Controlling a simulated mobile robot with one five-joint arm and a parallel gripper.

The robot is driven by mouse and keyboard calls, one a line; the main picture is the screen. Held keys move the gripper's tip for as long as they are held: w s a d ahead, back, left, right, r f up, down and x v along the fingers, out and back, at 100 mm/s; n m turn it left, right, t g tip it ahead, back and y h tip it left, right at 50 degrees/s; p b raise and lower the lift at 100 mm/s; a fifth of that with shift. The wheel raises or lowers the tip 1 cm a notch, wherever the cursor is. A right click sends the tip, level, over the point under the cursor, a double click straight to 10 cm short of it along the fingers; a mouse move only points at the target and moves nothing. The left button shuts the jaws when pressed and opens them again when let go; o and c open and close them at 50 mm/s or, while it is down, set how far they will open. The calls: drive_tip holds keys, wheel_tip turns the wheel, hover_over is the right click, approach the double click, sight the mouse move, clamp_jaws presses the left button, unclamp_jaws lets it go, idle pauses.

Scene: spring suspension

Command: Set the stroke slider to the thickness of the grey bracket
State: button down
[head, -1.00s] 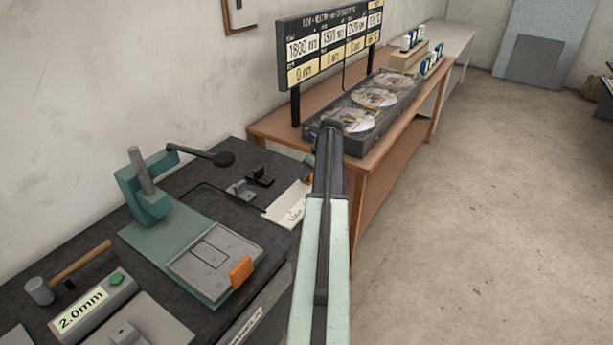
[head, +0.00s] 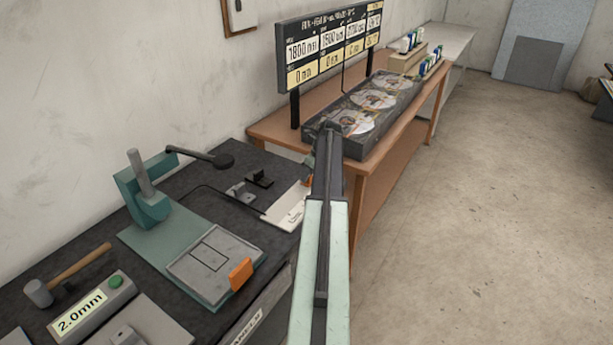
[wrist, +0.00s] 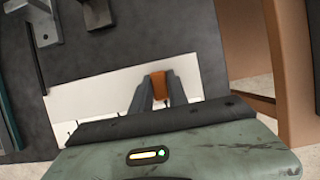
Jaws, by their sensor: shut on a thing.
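My gripper (wrist: 157,84) is shut on a small orange block (wrist: 158,80), over a white plate (wrist: 105,92) in the wrist view. In the head view my arm hides most of my gripper; a bit of the orange block (head: 308,182) shows beside it, at the right end of the white plate (head: 283,213). The grey bracket (head: 240,192) stands on the dark bench left of the plate, and shows top left in the wrist view (wrist: 42,25). Another orange block (head: 241,273) sits at the grey pad's edge. I cannot tell which is the stroke slider.
A box reading "2.0mm" (head: 80,317) with a green button lies front left, near a hammer (head: 70,273). A green press (head: 145,195) stands behind the grey pad (head: 212,262). A black bracket (head: 260,177) is beside the grey one. A wooden table (head: 370,165) stands behind.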

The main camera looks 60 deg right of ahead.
drive_tip(key=shift+a, duration=0.1)
idle(0.6)
drive_tip(key=a, duration=0.9)
drive_tip(key=shift+d, duration=0.1)
drive_tip(key=c, duration=1.3)
unclamp_jaws()
drive_tip(key=p+v, duration=0.7)
drive_tip(key=shift+s+r, duration=0.15)
drive_tip(key=shift+r, duration=0.2)
